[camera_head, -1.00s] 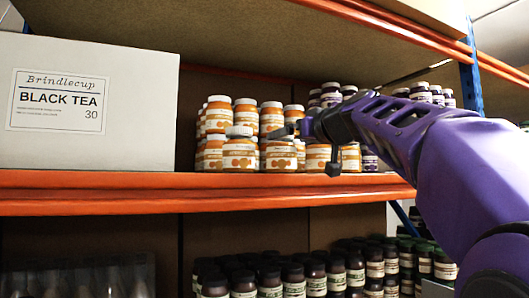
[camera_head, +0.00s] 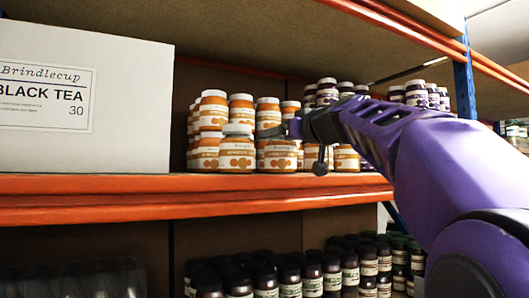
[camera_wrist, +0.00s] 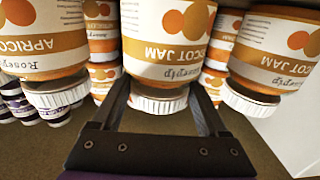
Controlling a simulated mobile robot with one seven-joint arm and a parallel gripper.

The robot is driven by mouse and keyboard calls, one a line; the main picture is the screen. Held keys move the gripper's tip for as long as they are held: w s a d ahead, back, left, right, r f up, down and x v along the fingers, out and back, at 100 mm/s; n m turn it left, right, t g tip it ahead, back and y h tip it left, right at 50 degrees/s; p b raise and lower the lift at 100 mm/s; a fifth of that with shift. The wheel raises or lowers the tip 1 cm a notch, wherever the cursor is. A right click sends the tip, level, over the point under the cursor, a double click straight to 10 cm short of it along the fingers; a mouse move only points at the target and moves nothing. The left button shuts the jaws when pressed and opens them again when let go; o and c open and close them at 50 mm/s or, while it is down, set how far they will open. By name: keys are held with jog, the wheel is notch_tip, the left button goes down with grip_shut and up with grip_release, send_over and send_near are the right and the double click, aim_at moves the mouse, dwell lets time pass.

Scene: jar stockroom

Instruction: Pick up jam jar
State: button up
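Several apricot jam jars with orange-and-white labels and white lids stand grouped on the orange-edged shelf. One front-row jam jar (camera_head: 281,155) is right by my gripper (camera_head: 292,128), which partly covers its top. In the wrist view, which is upside down, that jar (camera_wrist: 168,40) is central, with its white lid between the two fingers of my gripper (camera_wrist: 160,92). The fingers are apart, and I cannot tell if they touch it. A neighbouring jam jar (camera_head: 237,153) stands just left of it; it also shows at right in the wrist view (camera_wrist: 275,48).
A large white Black Tea box (camera_head: 85,140) stands on the shelf left of the jars. The shelf beam (camera_head: 200,190) runs along the front. The lower shelf holds several dark jars (camera_head: 290,280).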

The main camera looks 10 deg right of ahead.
grip_shut()
jog(key=shift+r, duration=0.1)
jog(key=shift+r, duration=0.15)
jog(key=shift+r+p, duration=1.2)
jog(key=shift+r, duration=3.6)
jog(key=shift+f, duration=0.1)
